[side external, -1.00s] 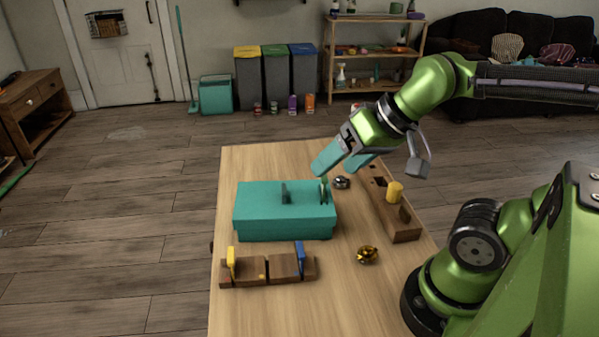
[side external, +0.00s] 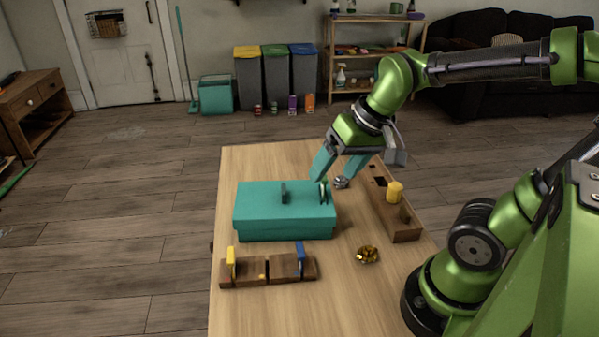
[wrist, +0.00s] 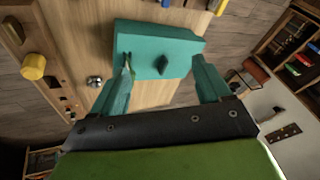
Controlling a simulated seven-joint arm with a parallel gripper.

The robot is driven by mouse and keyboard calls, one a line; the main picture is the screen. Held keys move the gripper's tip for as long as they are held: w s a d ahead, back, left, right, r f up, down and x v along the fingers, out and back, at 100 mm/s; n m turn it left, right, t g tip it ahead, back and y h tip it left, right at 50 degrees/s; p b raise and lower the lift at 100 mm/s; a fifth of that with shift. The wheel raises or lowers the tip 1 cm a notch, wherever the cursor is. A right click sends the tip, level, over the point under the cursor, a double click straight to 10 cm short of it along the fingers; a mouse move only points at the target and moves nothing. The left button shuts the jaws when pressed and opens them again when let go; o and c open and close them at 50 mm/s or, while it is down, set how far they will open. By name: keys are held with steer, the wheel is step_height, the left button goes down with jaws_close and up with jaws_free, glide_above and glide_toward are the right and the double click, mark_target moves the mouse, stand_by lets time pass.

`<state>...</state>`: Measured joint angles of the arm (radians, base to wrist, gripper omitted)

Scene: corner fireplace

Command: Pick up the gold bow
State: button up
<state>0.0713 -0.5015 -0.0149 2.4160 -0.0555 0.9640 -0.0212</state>
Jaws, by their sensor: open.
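The gold bow (side external: 367,254) lies on the bare wood of the table, right of the teal box and in front of the wooden block tray. I cannot make it out in the wrist view. My gripper (side external: 332,180) is open and empty, with teal fingers pointing down over the back right of the teal box (side external: 285,221). It is behind the gold bow and well apart from it. In the wrist view the two fingers of my gripper (wrist: 160,85) are spread wide, with the teal box (wrist: 185,42) beyond them. A silver bow (side external: 341,182) is close by the fingers.
A wooden tray (side external: 408,233) with a yellow cylinder (side external: 395,192) runs along the right of the table (side external: 345,305). A wooden holder (side external: 262,271) with yellow and blue pieces stands in front of the box. A green piece (side external: 323,193) stands on the box's right end. The table's front is clear.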

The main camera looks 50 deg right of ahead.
steer(key=w+d+f+g, duration=0.1)
steer(key=d+f+g, duration=0.6)
steer(key=g, duration=0.2)
glide_toward(366, 246)
steer(key=shift+n, duration=0.3)
steer(key=x, duration=0.4)
steer(key=shift+w+d+f, duration=0.15)
steer(key=shift+f, duration=0.2)
steer(key=shift+s+x, duration=0.1)
steer(key=shift+x, duration=1.2)
steer(key=shift+s+x, duration=0.15)
steer(key=shift+x, duration=1.15)
steer(key=shift+r, duration=0.15)
steer(key=c, duration=0.9)
